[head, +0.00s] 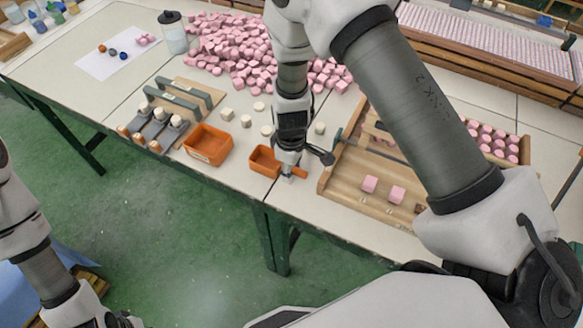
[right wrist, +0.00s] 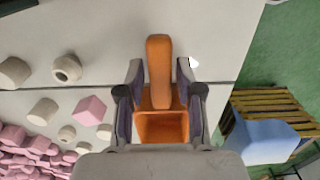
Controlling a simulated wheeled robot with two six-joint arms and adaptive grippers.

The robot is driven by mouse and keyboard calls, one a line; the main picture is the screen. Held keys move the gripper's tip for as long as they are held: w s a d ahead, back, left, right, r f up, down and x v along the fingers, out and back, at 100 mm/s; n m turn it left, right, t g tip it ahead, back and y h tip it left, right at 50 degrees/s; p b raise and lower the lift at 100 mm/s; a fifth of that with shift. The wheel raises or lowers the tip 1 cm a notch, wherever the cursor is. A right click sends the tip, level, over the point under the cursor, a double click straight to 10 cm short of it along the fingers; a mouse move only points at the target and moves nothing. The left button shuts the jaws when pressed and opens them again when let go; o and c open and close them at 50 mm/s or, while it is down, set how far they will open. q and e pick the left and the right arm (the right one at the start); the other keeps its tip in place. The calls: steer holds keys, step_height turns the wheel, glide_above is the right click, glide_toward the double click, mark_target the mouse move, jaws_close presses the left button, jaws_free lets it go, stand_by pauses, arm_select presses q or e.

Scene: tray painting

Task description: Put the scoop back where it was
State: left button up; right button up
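The orange scoop (head: 263,161) rests on the table, close to the front edge, between an orange bin and a wooden tray. My right gripper (head: 288,174) is down at its handle, pointing at the table. In the right wrist view the scoop's handle (right wrist: 159,72) lies between the two fingers (right wrist: 160,72), with narrow gaps on both sides. The fingers look open around the handle. The scoop's hollow box part (right wrist: 163,127) is partly hidden by the gripper body. My left arm shows at the lower left of the head view, with its gripper out of the picture.
The orange bin (head: 208,144) stands left of the scoop. The wooden tray (head: 345,185) with pink cubes is close on the right. Pale pieces (head: 246,121) lie behind, before a heap of pink cubes (head: 232,50). A grey holder (head: 158,127) stands farther left.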

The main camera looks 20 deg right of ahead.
step_height(320, 180, up, 12)
steer(key=shift+r+b, duration=0.25)
steer(key=shift+b, duration=0.15)
steer(key=shift+f, duration=0.1)
stand_by(0.3)
